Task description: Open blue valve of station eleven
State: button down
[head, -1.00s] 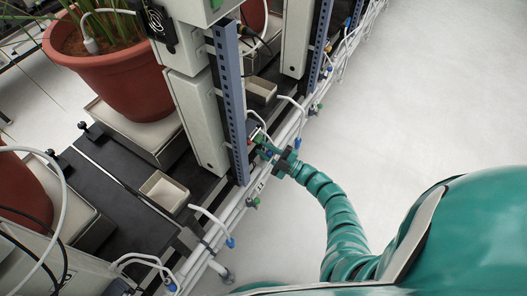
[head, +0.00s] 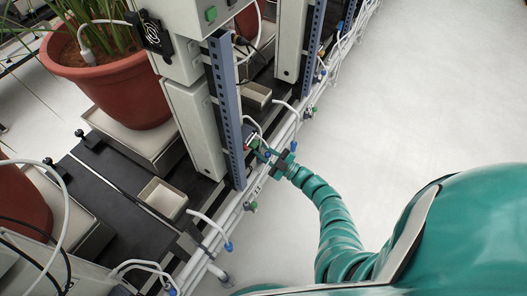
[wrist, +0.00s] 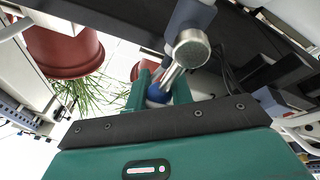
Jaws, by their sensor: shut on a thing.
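My gripper (head: 268,155) reaches in at the pipe run beside the blue-grey post. In the wrist view, its green fingers (wrist: 160,94) are shut on a small blue valve handle (wrist: 157,93). The fingers hide part of the handle, and I cannot tell how far it is turned. A metal fitting with a round end (wrist: 191,48) stands just beyond the fingers.
The blue-grey upright post (head: 226,110) and grey cabinet (head: 194,128) stand just left of my gripper. White pipes (head: 234,207) with other blue-tipped hoses (head: 228,246) run along the bench edge. A potted plant (head: 112,80) stands behind. The pale floor (head: 430,90) at right is clear.

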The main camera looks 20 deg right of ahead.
jog(key=c, duration=1.5)
grip_release()
jog(key=shift+w+d+f, duration=0.1)
jog(key=shift+d+f, duration=0.05)
jog(key=shift+c, duration=0.2)
jog(key=b+v, duration=0.2)
jog(key=v, duration=1.5)
jog(key=shift+s, duration=0.25)
